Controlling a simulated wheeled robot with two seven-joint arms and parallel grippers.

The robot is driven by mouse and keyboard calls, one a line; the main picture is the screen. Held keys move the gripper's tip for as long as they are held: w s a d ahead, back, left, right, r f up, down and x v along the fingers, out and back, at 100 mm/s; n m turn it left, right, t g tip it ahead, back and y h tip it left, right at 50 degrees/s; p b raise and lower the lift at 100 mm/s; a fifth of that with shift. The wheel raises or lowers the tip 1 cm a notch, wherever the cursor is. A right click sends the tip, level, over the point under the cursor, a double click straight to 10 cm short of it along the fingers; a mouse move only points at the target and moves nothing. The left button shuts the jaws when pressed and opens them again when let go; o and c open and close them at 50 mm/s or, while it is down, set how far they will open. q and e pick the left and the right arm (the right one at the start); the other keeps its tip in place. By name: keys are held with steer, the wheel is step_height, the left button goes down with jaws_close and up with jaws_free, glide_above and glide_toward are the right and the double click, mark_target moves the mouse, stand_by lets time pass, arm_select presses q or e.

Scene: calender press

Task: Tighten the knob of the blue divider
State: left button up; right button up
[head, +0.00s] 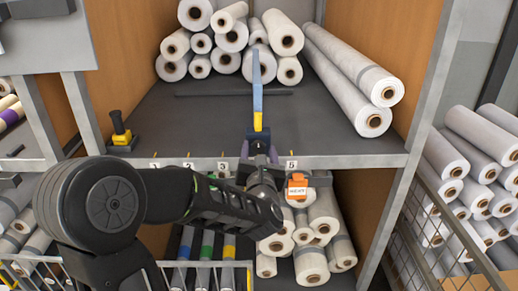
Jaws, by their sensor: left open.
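The blue divider (265,66) stands upright on the dark shelf, seen nearly edge-on, with a yellow section (258,120) at its lower front end. My left gripper (259,148) is at the shelf's front edge, right at the foot of the divider. It is open, with its fingers pointing toward the divider's front end. Purplish parts show on both sides of the fingers. The divider's knob cannot be made out behind the gripper, and I cannot tell whether the fingers touch it. My right gripper is out of view.
White rolls (228,38) are stacked at the shelf's back, and long rolls (355,75) lie at the right. A black and yellow handle (121,131) stands at the left front. More rolls (312,262) lie below.

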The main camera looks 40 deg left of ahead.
arm_select(q)
steer(key=shift+w+a, duration=0.2)
steer(key=shift+w, duration=0.05)
jaws_close()
stand_by(0.5)
